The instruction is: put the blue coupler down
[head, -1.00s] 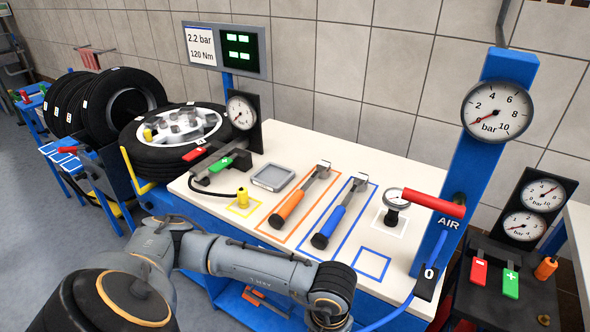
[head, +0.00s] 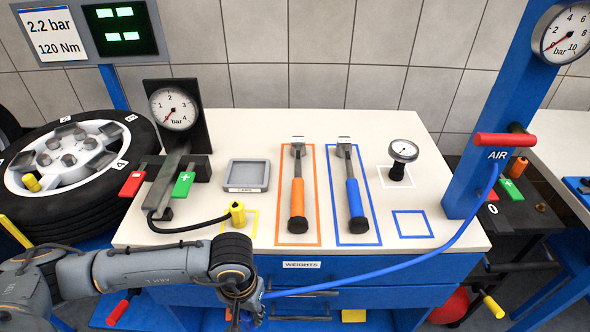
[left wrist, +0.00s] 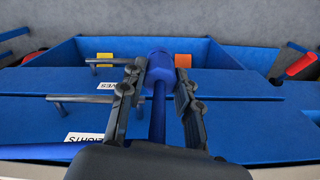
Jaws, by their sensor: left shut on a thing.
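The blue coupler (left wrist: 160,68) is between the two fingers of my left gripper (left wrist: 160,80) in the left wrist view, and the gripper is shut on it. In the head view the left gripper (head: 250,306) is low at the front of the bench, and the coupler is mostly hidden there. The blue hose (head: 400,272) runs from it up to the blue AIR post (head: 470,190). An empty blue square outline (head: 412,224) is marked on the bench top (head: 350,105), right of the gripper. My right gripper is not in view.
An orange-handled wrench (head: 298,195) and a blue-handled wrench (head: 354,195) lie in outlines. A small gauge (head: 400,160) stands behind the blue square. A yellow coupler (head: 237,213), grey tray (head: 248,175) and wheel (head: 60,170) are left. Drawers (head: 390,295) lie below the bench edge.

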